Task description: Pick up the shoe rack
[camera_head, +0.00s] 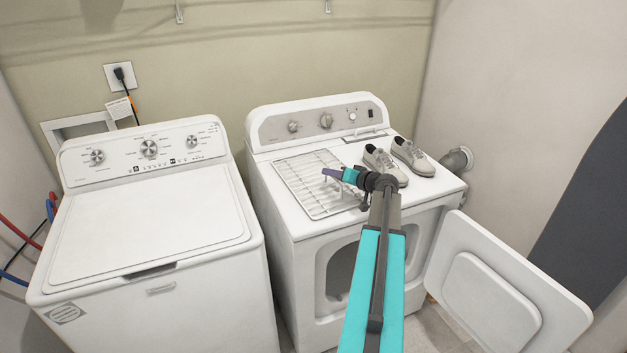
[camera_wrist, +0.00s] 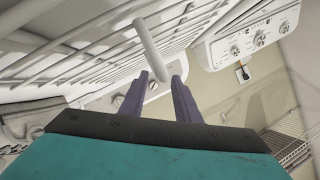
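The shoe rack (camera_head: 305,183) is a white wire grid lying on the left part of the dryer top. My gripper (camera_head: 330,172) is over the rack, reaching in from the right, and its arm hides part of the rack's right side. In the wrist view the rack's wires (camera_wrist: 75,60) fill the upper left. There, a white rod of the rack (camera_wrist: 147,42) reaches down between the two purple fingertips of my gripper (camera_wrist: 160,77). The fingers are apart, with a gap beside the rod. I cannot tell whether they touch it.
The dryer (camera_head: 282,237) has its round-cornered door (camera_head: 490,300) swung open at the right. A pair of grey shoes (camera_head: 412,157) stands on the dryer top, right of my gripper. A washing machine (camera_head: 150,225) stands at the left with a clear lid.

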